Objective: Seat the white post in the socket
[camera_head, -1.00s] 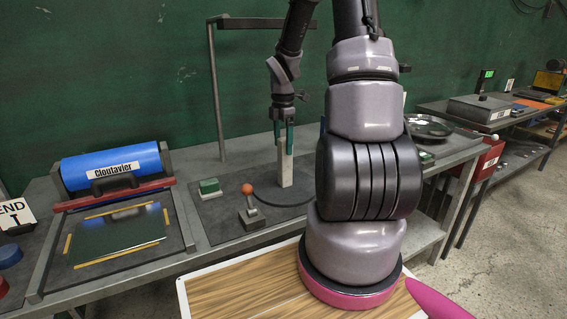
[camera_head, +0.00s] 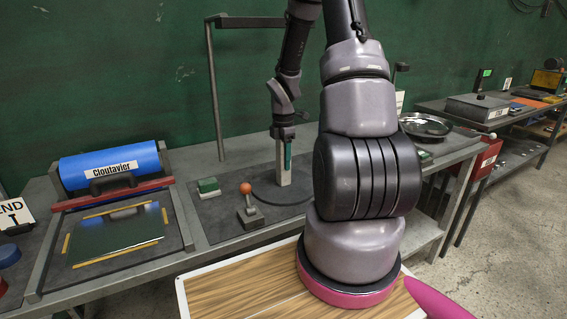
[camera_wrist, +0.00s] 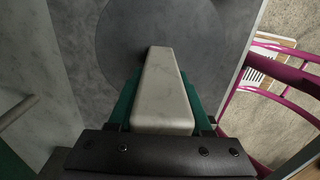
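The white post (camera_wrist: 165,92) is a pale square bar. In the wrist view it lies between the two green fingers of my gripper (camera_wrist: 163,100), which close on its sides. In the head view my gripper (camera_head: 284,157) holds the post (camera_head: 279,160) about upright over the dark round disc (camera_head: 262,189). I cannot tell whether the post's lower end touches the disc. In the wrist view the disc (camera_wrist: 115,40) fills the background, and a dark spot (camera_wrist: 143,57) shows beside the post's far end. Whether this is the socket is unclear.
A lever with an orange ball (camera_head: 246,188) and a green-and-white block (camera_head: 208,187) stand left of the disc. A grey pole (camera_head: 215,95) with an overhead bar rises behind. A blue roller (camera_head: 110,165) is further left. A round metal pan (camera_head: 426,124) is at right.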

